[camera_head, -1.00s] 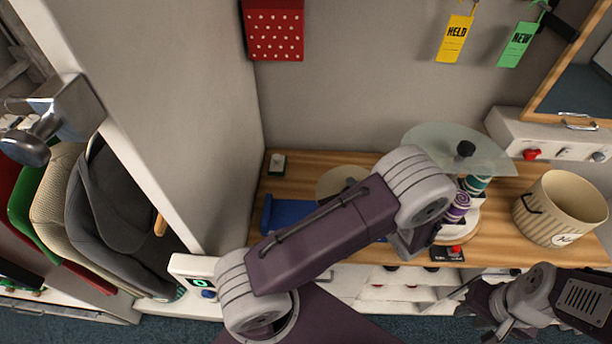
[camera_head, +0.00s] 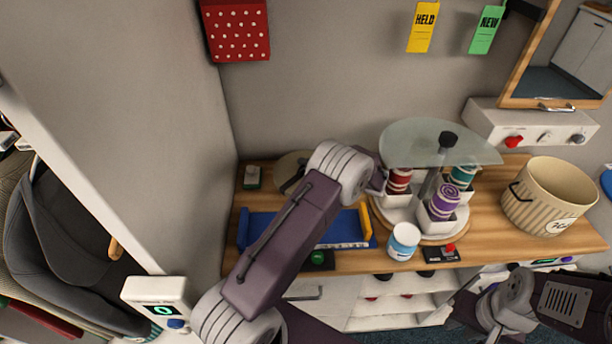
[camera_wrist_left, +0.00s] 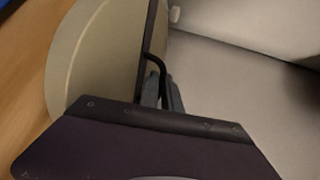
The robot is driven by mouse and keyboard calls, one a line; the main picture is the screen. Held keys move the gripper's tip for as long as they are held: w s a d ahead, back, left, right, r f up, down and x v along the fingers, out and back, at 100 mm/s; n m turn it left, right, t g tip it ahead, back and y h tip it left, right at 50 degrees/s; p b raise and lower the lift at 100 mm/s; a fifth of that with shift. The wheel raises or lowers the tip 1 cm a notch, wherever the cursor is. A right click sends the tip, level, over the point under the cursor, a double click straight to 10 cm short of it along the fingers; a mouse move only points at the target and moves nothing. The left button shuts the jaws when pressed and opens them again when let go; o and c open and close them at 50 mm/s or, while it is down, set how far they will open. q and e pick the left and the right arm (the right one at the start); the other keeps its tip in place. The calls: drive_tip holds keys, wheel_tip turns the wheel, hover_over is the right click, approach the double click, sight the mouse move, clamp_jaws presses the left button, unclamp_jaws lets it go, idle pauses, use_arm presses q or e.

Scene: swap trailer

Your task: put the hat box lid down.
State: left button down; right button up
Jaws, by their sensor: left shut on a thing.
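The hat box lid is a cream disc (camera_head: 289,173) low over the back left of the wooden counter in the head view, partly hidden behind my left arm. In the left wrist view the lid (camera_wrist_left: 92,62) fills the upper left, with a dark loop handle beside it. My left gripper (camera_wrist_left: 168,92) is shut on the lid at that dark handle; the head view hides this grip. I cannot tell if the lid touches the counter. The open, ribbed hat box (camera_head: 540,205) stands at the right. My right arm shows at the lower right, its gripper (camera_head: 482,318) unclear.
A blue tray (camera_head: 262,222) lies in front of the lid. A glass-topped round stand (camera_head: 425,145) with colored spools and a white jar (camera_head: 404,240) occupy the middle. A small green-and-white box (camera_head: 252,177) sits left of the lid. The wall closes off the back.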

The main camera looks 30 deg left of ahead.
use_arm(q)
wheel_tip(320, 180, down, 4)
drive_tip(key=shift+f, duration=0.1)
drive_tip(key=shift+f, duration=0.15)
drive_tip(key=c, duration=1.6)
unclamp_jaws()
drive_tip(key=shift+o, duration=0.2)
drive_tip(key=shift+s+r, duration=0.1)
drive_tip(key=shift+r, duration=0.2)
drive_tip(key=b+v, duration=0.1)
drive_tip(key=v, duration=1)
drive_tip(key=shift+f+b, duration=0.2)
drive_tip(key=shift+b, duration=0.1)
drive_tip(key=shift+d+r, duration=0.2)
drive_tip(key=shift+d, duration=0.3)
